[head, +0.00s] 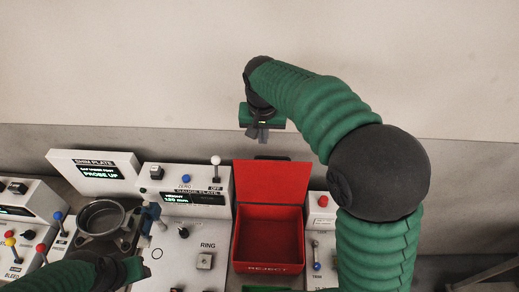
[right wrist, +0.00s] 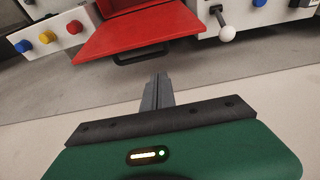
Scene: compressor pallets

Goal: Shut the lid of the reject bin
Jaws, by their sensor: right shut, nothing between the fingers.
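The red reject bin (head: 268,267) stands in the middle of the bench in the head view, its lid (head: 272,184) raised and leaning back. The inside that shows looks empty. A dark handle (head: 272,157) is on the lid's far edge. In the right wrist view the lid (right wrist: 140,32) and its handle (right wrist: 141,54) are at the top. My right gripper (head: 258,138) is shut and empty, beyond and above the lid, apart from it. Its closed fingers (right wrist: 157,90) point toward the handle. My left gripper (head: 145,267) is low at left, partly cut off; its jaws are unclear.
The gauge plate box (head: 186,208) with a white-knobbed lever (head: 216,172) stands left of the bin. A white panel with a red button (head: 323,201) is on its right. A round metal part (head: 101,217) is farther left. The space behind the lid is clear.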

